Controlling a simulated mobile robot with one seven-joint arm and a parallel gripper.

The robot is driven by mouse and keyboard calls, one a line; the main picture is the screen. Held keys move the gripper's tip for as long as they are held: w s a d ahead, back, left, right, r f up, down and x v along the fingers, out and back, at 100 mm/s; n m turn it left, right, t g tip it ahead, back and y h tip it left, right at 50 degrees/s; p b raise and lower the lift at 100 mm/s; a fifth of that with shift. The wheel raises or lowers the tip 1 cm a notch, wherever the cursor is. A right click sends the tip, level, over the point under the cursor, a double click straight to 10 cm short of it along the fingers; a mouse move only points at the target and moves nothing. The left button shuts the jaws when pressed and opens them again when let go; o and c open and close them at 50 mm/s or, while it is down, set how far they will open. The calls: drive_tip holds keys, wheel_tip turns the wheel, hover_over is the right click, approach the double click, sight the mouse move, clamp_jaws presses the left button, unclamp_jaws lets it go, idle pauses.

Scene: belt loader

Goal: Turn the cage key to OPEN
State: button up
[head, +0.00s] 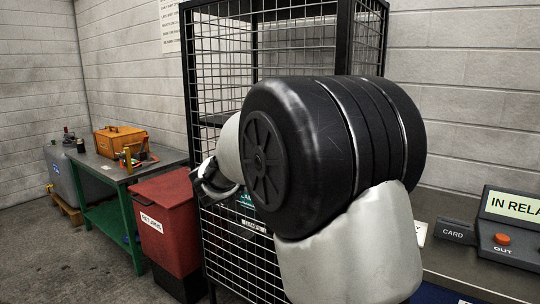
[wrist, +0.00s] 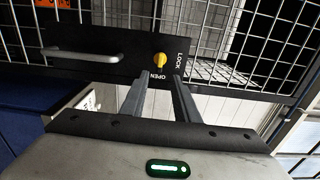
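The cage key is a small yellow knob (wrist: 160,60) on a black lock plate (wrist: 85,63) in the wrist view. The word LOCK stands to its right and the word OPEN just below it. I cannot tell which word the key points at. My gripper (wrist: 158,80) has its two grey fingers apart, with nothing seen between them. The fingertips reach up to the plate around the word OPEN, just below the key in the picture. I cannot tell whether they touch the plate. In the head view my arm hides the key and the plate.
The wire cage (head: 212,40) stands behind my arm. A grey bar handle (wrist: 82,55) sits on the plate left of the key. A red bin (head: 165,215) and a green workbench (head: 105,172) stand left of the cage. A counter with a card box (head: 455,231) is at right.

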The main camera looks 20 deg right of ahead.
drive_tip(key=v, duration=0.7)
drive_tip(key=shift+s+p, duration=0.15)
drive_tip(key=shift+p, duration=0.15)
drive_tip(key=shift+a, duration=0.15)
drive_tip(key=w+a+r+n+t+y, duration=0.1)
drive_tip(key=a+r+n+t+y, duration=0.45)
drive_tip(key=n+y, duration=0.4)
drive_tip(key=s+a+f+n+g+y, duration=0.1)
drive_tip(key=s+a+f+n+y, duration=0.2)
drive_tip(key=s+a+n+y, duration=0.45)
drive_tip(key=s+d+f+n+g+h, duration=0.1)
drive_tip(key=s+d+f+n+g, duration=0.4)
drive_tip(key=s+f, duration=0.5)
drive_tip(key=s+d+f+n+g+h, duration=0.2)
drive_tip(key=s+f+n+g, duration=0.4)
drive_tip(key=s, duration=0.8)
wheel_tip(320, 180, up, 24)
drive_tip(key=t+p, duration=0.1)
drive_tip(key=p, duration=2.3)
drive_tip(key=shift+d+n, duration=0.25)
drive_tip(key=shift+n, duration=0.05)
